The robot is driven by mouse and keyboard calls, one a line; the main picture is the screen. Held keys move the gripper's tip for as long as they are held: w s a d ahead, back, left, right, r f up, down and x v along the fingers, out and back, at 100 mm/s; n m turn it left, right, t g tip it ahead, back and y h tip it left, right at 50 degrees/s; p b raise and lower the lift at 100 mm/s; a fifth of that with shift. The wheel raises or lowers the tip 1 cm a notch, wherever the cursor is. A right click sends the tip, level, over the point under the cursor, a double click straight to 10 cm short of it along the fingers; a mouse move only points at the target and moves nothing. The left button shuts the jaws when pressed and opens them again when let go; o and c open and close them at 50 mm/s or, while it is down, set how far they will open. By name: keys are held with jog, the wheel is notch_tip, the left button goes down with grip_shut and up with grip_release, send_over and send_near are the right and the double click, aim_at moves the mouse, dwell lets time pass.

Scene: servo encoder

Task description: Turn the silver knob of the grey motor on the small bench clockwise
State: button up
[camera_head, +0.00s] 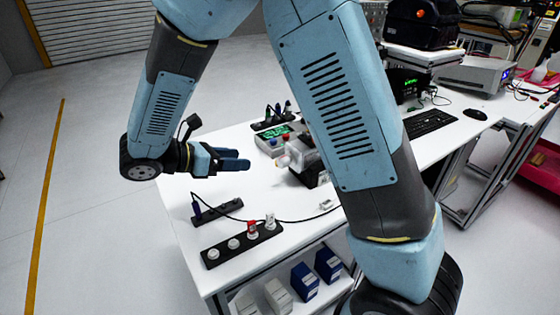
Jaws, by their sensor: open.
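The grey motor (304,157) sits on the white bench (180,205) near the middle of the view. Its right side is partly hidden behind my arm. The silver knob (283,161) shows at the motor's left end, facing my gripper. My gripper (248,163) is above the bench to the left of the knob, with its blue fingers pointing right toward it. A gap shows between the fingertips and the knob. The gripper is open and holds nothing; from this angle the fingers look close together.
A power strip (216,254) with plugs lies at the bench's front, and a smaller black strip (217,211) lies behind it. A box with a green display (271,140) stands behind the motor. A cable (290,220) crosses the bench.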

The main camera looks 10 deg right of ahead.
aim_at(279, 161)
jog(key=x, duration=1.3)
jog(key=shift+w+d+f, duration=0.15)
jog(key=shift+d, duration=0.15)
jog(key=shift+c, duration=0.4)
jog(key=c, duration=1)
jog(key=shift+o, duration=0.2)
